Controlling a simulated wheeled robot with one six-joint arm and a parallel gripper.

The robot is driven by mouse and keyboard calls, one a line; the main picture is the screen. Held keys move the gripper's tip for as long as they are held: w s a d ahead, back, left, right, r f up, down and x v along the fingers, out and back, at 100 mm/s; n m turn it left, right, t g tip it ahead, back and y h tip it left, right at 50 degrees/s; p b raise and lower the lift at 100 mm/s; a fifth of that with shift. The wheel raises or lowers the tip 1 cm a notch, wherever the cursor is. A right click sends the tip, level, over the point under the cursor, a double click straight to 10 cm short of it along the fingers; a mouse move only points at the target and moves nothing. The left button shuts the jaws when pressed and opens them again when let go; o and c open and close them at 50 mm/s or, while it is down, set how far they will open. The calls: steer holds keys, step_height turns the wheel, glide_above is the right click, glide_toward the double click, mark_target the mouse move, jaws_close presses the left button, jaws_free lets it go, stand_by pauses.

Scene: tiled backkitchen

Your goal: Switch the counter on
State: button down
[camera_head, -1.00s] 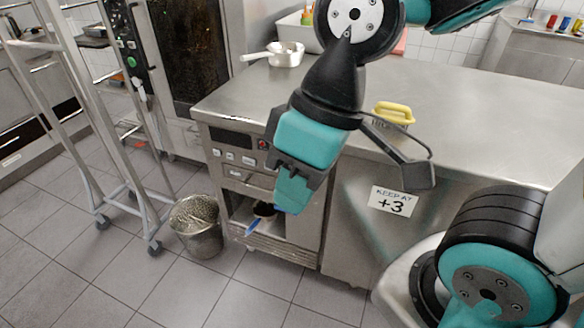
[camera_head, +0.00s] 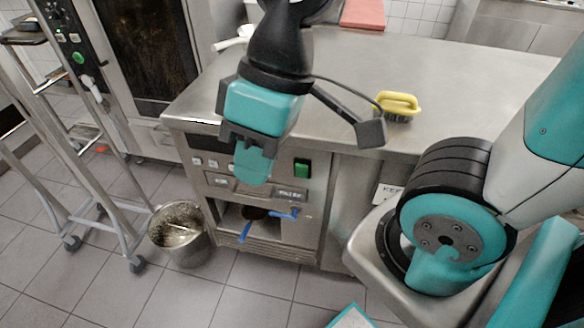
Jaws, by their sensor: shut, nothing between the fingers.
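The steel counter (camera_head: 345,62) stands ahead, with a control panel on its front. The panel has a dark display strip (camera_head: 196,142), small pale buttons (camera_head: 212,163) on the left and a green square switch (camera_head: 302,168) on the right. A small label (camera_head: 290,193) sits below the switch; I cannot read it surely. My gripper (camera_head: 252,168) is shut and empty, pointing down in front of the panel, left of the green switch. It hides the panel's middle. I cannot tell whether it touches the panel.
A yellow-handled brush (camera_head: 399,103) lies on the counter top, with a red board (camera_head: 363,13) behind. Blue handles (camera_head: 282,215) show at the lower opening. A metal bucket (camera_head: 181,236) stands on the floor, beside a wheeled rack (camera_head: 110,212). A KEEP sign (camera_head: 387,193) is partly hidden.

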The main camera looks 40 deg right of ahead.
steer(key=w+d+f+m+h+b, duration=0.3)
steer(key=f+m, duration=0.4)
steer(key=m, duration=0.4)
steer(key=w+d+f+m+h+b, duration=0.4)
steer(key=f+m, duration=0.4)
steer(key=m, duration=0.3)
steer(key=w+d+f+m+h+b, duration=0.3)
steer(key=w+f+m, duration=0.4)
steer(key=m, duration=0.5)
steer(key=shift+w+d+f+h, duration=0.3)
steer(key=shift+d+h, duration=0.25)
steer(key=shift+h, duration=0.55)
glide_toward(297, 172)
steer(key=shift+s+d+f, duration=0.35)
steer(key=shift+d+f, duration=0.4)
steer(key=shift+f, duration=0.05)
steer(key=shift+s+d+f, duration=0.3)
steer(key=shift+d+f, duration=0.45)
steer(key=shift+f, duration=0.05)
steer(key=shift+s+d+f, duration=0.35)
steer(key=shift+d+f, duration=0.4)
steer(key=shift+f, duration=0.05)
